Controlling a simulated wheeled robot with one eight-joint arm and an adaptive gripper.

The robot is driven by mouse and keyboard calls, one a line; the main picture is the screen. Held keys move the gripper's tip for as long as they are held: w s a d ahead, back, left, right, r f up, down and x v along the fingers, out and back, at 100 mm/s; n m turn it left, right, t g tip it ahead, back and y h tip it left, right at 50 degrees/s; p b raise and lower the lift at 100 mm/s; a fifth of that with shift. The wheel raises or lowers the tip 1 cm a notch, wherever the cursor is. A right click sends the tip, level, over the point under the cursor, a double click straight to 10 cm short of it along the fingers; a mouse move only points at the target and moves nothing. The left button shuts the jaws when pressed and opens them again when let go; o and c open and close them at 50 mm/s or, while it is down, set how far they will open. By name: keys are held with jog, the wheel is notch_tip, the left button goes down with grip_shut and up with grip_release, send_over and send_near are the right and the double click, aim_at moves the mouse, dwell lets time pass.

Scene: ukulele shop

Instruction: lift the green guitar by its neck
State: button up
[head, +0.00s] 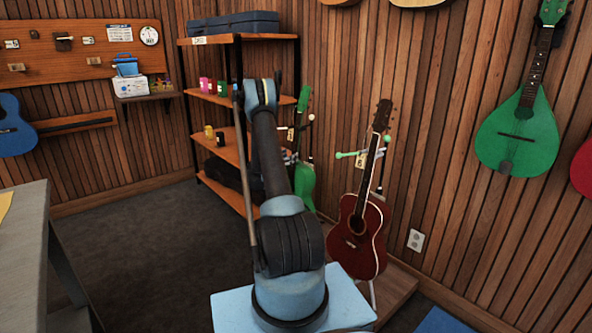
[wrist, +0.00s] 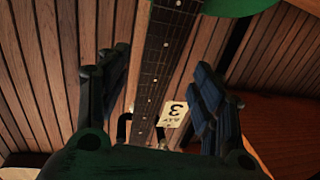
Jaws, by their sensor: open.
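The green guitar (head: 305,187) stands on a floor stand beside the shelf in the head view, partly hidden behind my arm. In the wrist view its dark fretted neck (wrist: 155,72) runs between the two fingers of my gripper (wrist: 161,62). The fingers are spread apart, with a visible gap on each side of the neck. A piece of the green body (wrist: 238,5) shows at the top edge. A white tag marked 3 (wrist: 174,113) hangs by the neck. My gripper is hidden behind my arm in the head view.
A red-brown guitar (head: 357,240) stands on a stand just right of the green one. A shelf unit (head: 238,38) with small jars is close on the left. A green teardrop-shaped instrument (head: 517,138) hangs on the wall. Open carpet (head: 140,250) lies left.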

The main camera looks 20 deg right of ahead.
jog(key=x, duration=0.5)
jog(key=shift+r, duration=0.1)
jog(key=shift+c, duration=0.2)
grip_shut()
